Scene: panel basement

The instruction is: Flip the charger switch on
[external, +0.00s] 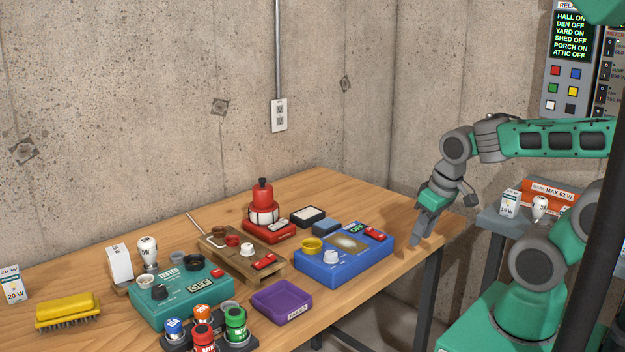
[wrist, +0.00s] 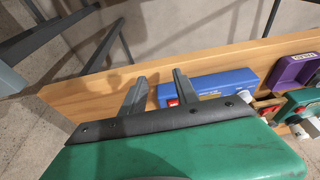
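A blue box (external: 325,272) with a round gauge, a small display reading OFF (external: 356,229) and a red switch (external: 375,234) sits near the right end of the wooden table. It seems to be the charger, but its label is too small to read. My gripper (external: 415,242) points down just right of the box, apart from it. In the wrist view my gripper's fingers (wrist: 160,76) are spread with nothing between them. The box also shows there (wrist: 232,80), with the red switch (wrist: 173,102) partly visible beside one finger.
A teal tester (external: 185,303) also reading OFF, a purple tray (external: 281,301), a wooden board with parts (external: 240,262) and a red lantern-like device (external: 264,216) crowd the table (external: 345,190). A yellow brush (external: 67,312) lies left. The table's right corner is clear.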

